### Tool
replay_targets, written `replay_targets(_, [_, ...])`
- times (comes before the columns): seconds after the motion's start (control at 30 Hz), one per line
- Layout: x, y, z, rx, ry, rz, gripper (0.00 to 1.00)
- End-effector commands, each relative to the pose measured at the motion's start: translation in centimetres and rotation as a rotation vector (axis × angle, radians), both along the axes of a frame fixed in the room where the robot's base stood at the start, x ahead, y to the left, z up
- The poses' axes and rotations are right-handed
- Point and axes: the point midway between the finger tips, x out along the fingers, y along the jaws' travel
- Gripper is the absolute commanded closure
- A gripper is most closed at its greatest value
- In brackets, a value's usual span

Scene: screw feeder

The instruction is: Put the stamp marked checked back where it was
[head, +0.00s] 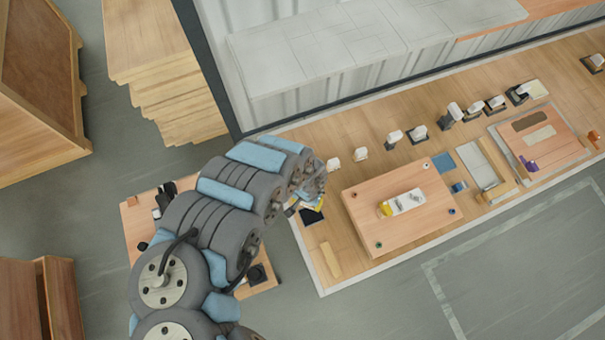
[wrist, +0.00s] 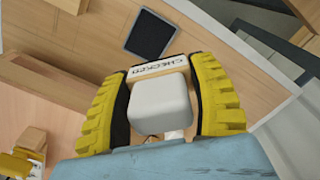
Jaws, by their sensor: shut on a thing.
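In the wrist view my gripper (wrist: 163,80) has its two yellow ribbed fingers closed on both sides of a stamp (wrist: 160,108). The stamp has a white rounded handle and a light label strip reading CHECKED. The stamp's underside is hidden. In the head view my gripper (head: 314,204) is at the left end of the wooden bench, largely hidden by my arm; the held stamp cannot be made out there. A dark flat pad with a light rim (wrist: 150,33) lies on the wood beyond the stamp in the wrist view, apart from it.
Several white-handled stamps (head: 418,134) stand in a row along the bench's back. A raised wooden board (head: 370,222) carries a white block with a yellow part (head: 404,203). A blue pad (head: 443,162) and a tray (head: 475,164) lie to its right. A small wooden block (head: 330,259) lies at front left.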

Motion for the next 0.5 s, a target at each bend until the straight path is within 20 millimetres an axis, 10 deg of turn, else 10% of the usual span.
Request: replay_targets(0.5, [3.2, 0.3, -2.3, 0.005, -0.003, -0.004, 0.62])
